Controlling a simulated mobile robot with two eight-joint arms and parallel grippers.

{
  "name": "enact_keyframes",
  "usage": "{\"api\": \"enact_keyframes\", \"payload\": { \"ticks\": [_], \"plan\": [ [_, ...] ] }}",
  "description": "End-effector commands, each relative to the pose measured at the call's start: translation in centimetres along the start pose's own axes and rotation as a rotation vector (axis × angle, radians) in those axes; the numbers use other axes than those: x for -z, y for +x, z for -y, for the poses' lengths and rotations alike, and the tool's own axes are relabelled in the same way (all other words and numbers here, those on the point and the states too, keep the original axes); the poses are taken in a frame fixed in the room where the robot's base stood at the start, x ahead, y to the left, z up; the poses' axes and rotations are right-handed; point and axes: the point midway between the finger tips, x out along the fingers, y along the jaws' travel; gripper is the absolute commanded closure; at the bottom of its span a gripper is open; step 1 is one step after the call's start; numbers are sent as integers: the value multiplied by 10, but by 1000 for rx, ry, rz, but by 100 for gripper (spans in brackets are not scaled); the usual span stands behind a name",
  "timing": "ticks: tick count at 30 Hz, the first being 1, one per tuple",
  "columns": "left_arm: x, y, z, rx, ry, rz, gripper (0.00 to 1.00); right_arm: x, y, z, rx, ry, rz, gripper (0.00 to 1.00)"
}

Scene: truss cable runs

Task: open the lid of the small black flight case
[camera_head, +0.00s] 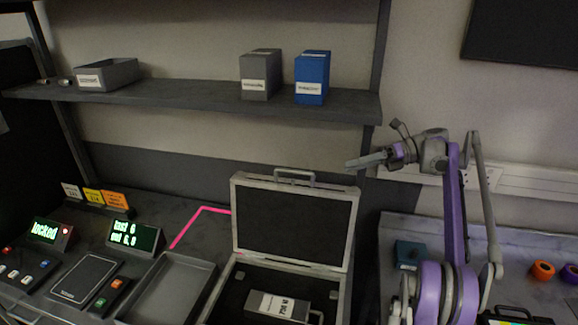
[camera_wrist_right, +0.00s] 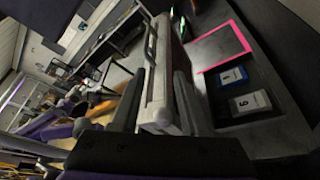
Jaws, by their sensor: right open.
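The small black flight case (camera_head: 344,287) has pale metal edges and stands on the bench. Its lid (camera_head: 296,222) is open and stands upright, with its dark inner face toward me and a handle (camera_head: 297,177) on its top edge. A grey labelled block (camera_head: 277,304) lies inside. My right gripper (camera_head: 352,163) is open and empty near the lid's upper right corner. In the right wrist view the lid's pale edge (camera_wrist_right: 159,96) shows ahead of the fingers; whether they touch it is unclear. My left gripper is not in view.
A shelf (camera_head: 190,99) above the bench holds a grey bin (camera_head: 107,74), a grey box (camera_head: 261,75) and a blue box (camera_head: 312,77). An empty grey tray (camera_head: 168,287) stands left of the case. Lit displays and button boxes stand further left.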

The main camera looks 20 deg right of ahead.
Motion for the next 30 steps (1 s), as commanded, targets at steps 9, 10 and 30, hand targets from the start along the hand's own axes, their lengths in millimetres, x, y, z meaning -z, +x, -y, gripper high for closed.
{"api": "enact_keyframes", "payload": {
  "ticks": [9,10,30],
  "plan": [
    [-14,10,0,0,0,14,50,-8,58,-11,-4,0,-4,55],
    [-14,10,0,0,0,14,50,-10,64,-12,-4,0,-4,55],
    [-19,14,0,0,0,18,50,-21,160,-23,-1,-1,-1,55]
  ]
}}
